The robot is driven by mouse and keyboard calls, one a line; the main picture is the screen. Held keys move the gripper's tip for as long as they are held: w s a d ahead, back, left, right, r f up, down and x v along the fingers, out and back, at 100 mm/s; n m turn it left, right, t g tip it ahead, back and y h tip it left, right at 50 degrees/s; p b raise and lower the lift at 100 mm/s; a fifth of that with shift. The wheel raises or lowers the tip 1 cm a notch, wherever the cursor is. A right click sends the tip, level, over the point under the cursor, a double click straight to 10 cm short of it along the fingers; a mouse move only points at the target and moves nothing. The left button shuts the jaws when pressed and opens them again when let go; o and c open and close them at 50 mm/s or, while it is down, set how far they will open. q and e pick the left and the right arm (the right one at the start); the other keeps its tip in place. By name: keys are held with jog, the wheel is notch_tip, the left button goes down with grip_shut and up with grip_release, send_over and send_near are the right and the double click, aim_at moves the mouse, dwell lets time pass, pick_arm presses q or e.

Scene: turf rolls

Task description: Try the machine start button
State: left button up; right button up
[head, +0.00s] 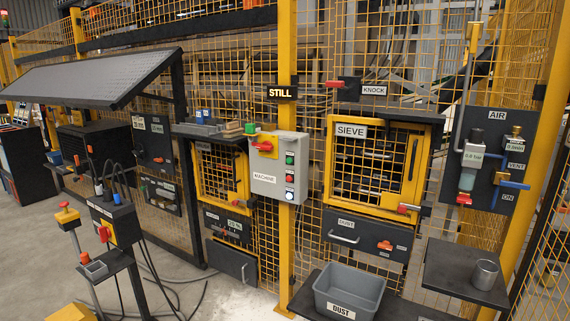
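The grey machine control box (272,187) is mounted on the yellow post in the middle of the head view, with a label reading MACHINE. A green button (290,159) is at its upper right. A red button (290,178) is below that, and a pale, lit-looking button (289,195) is lowest. A red rotary handle (263,146) on a yellow plate is at its upper left. The small labels by the buttons are too small to read. Above the box, a sign (282,92) reads STILL in lit letters. Neither of my grippers is in view.
A grey DUST bin (349,291) stands on a low dark shelf in front. A metal cup (485,274) stands on the right shelf. The SIEVE door (351,131) is right of the box. A dark control stand (114,224) with cables is at lower left.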

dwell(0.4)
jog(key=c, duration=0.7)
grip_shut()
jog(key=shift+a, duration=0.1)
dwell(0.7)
